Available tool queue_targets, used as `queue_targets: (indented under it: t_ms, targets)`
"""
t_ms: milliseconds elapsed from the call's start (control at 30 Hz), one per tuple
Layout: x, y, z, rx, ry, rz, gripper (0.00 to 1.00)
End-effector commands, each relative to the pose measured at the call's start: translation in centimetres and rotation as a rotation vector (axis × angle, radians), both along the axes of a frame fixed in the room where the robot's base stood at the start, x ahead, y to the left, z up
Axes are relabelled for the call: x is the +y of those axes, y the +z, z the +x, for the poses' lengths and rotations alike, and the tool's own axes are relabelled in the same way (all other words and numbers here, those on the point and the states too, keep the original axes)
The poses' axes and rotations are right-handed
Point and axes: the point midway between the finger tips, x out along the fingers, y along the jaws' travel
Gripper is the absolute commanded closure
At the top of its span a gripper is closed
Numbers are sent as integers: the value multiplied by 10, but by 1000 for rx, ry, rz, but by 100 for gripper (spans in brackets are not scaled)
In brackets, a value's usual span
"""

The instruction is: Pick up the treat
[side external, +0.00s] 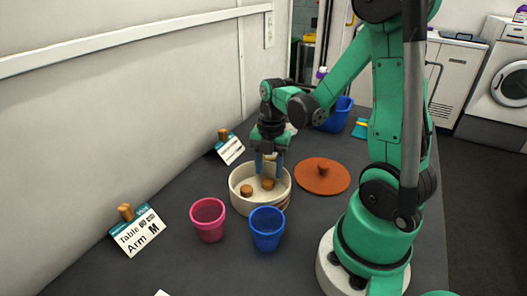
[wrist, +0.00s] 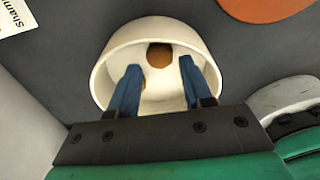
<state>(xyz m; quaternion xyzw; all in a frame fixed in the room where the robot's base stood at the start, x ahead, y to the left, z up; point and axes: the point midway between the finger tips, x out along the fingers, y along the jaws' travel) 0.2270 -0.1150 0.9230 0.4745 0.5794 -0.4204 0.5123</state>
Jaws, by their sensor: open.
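Small brown treats lie in a white bowl (side external: 241,204) on the dark table. One treat (side external: 246,190) is on the left of the bowl floor and another treat (side external: 268,184) is below my gripper (side external: 268,170). My gripper points down into the bowl, with its blue fingers apart and nothing visible between them. In the wrist view, the fingers of my gripper (wrist: 159,66) reach over the bowl (wrist: 112,52). One treat (wrist: 159,53) shows between and just beyond the fingertips. Another brown piece is partly hidden by the left finger.
A pink cup (side external: 208,220) and a blue cup (side external: 267,229) stand in front of the bowl. An orange-brown lid with a knob (side external: 323,177) lies to its right. Label cards (side external: 138,233) stand along the wall side. A blue bucket (side external: 337,115) is behind.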

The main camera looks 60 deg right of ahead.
Motion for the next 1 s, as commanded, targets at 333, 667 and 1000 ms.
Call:
queue_targets:
  t_ms: [333, 667, 1000]
  targets:
    - [3, -27, 0, -1, -1, -1, 56]
    - [4, -28, -1, -1, -1, -1, 67]
    - [4, -28, -1, -1, -1, -1, 100]
